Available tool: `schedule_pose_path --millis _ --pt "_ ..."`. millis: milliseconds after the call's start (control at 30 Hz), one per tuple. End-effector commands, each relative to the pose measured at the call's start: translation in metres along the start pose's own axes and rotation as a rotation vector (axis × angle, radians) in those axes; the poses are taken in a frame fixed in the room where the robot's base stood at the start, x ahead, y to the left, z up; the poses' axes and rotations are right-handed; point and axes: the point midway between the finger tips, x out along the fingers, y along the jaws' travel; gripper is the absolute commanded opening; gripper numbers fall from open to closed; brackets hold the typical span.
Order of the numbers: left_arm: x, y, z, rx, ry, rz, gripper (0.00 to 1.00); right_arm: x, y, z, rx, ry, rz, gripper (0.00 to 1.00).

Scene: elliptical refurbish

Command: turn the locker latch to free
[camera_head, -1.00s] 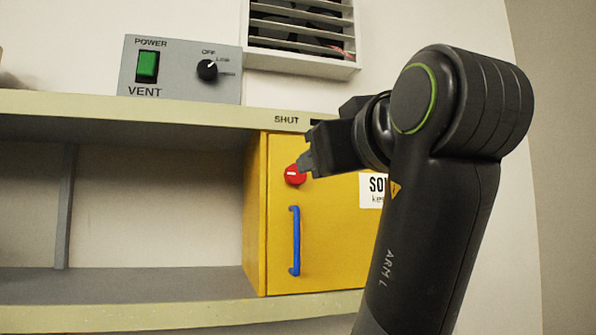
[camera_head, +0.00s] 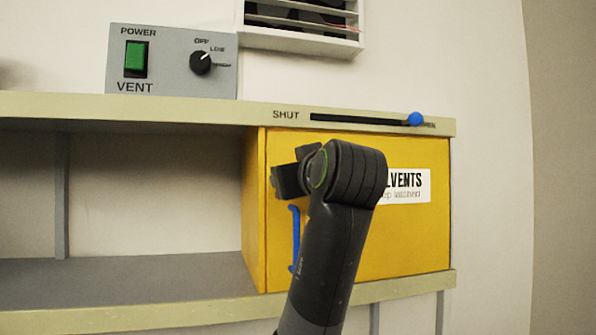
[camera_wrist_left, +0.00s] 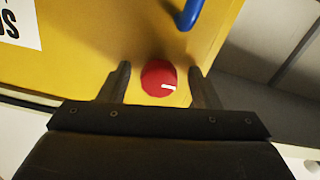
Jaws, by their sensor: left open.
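The locker latch is a round red knob (camera_wrist_left: 158,78) with a white mark, on the yellow locker door (camera_head: 410,240). In the left wrist view it sits between the two fingers of my open left gripper (camera_wrist_left: 160,70), with a gap to each. The mark points to the right in that view. In the head view my left gripper (camera_head: 285,175) is in front of the door's upper left and hides the knob. The blue door handle (camera_head: 295,225) is below, partly covered by my arm. My right gripper is not in view.
A shelf edge (camera_head: 200,108) runs above the locker, with a slot and a blue slider (camera_head: 415,119) at its right end. A vent control box (camera_head: 172,62) stands on the shelf. A white label (camera_head: 408,186) is on the door. The shelf bay left of the locker is empty.

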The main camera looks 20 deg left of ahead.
Motion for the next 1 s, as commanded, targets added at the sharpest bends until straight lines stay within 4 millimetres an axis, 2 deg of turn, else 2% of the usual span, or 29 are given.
schedule_pose_path --millis 167,500,767,1000 --pt "0.000 0.000 0.000 0.000 0.000 0.000 0.56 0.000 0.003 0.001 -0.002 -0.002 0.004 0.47" --pt "-0.001 0.000 0.000 0.000 0.000 0.000 0.13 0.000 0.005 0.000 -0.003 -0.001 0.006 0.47" --pt "-0.001 0.000 0.001 0.027 0.000 0.000 0.13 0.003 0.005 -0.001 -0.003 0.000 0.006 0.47" --pt "-0.001 -0.001 0.001 0.146 0.002 0.000 0.13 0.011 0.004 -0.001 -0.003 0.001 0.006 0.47"
